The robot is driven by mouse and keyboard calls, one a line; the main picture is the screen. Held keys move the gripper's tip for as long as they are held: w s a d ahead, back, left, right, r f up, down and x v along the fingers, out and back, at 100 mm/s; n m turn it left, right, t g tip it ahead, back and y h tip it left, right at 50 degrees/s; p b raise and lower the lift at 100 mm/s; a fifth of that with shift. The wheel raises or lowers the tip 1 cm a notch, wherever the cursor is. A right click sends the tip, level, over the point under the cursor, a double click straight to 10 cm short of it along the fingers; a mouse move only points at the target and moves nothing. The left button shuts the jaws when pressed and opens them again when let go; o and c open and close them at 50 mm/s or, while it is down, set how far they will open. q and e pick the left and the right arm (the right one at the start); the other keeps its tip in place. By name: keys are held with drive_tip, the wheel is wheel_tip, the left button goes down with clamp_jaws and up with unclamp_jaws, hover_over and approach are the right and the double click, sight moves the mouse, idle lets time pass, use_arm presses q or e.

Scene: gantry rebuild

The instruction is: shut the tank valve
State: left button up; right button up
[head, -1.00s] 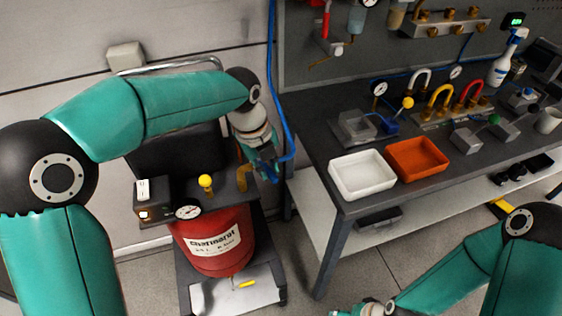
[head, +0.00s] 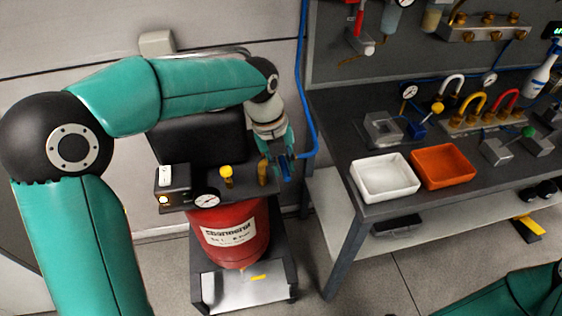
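A red tank (head: 234,240) stands on a grey cart at the left of the head view. A yellow-knobbed valve (head: 226,172) stands up from the dark plate on its top, beside a round gauge (head: 207,198). A brass fitting (head: 263,172) sits at the plate's right end. My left gripper (head: 285,167) points down just right of the brass fitting, by the blue hose end, and apart from the yellow knob. Its fingers are small and overlap with blue parts, so its opening and any contact are unclear. My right gripper is out of view; only part of that arm shows lower right.
A blue hose (head: 301,90) hangs down close to my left gripper. A dark bench (head: 335,150) to the right carries a white tray (head: 385,194), an orange tray (head: 444,184) and colored hose fittings. A wall is close behind the tank.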

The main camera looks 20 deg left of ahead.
use_arm(q)
drive_tip(key=o, duration=0.3)
drive_tip(key=shift+s, duration=0.1)
drive_tip(key=r, duration=0.4)
drive_tip(key=a+r, duration=0.1)
drive_tip(key=r, duration=0.2)
drive_tip(key=s+a+r, duration=0.1)
drive_tip(key=r, duration=0.3)
drive_tip(key=shift+s+r, duration=0.1)
drive_tip(key=shift+r, duration=0.25)
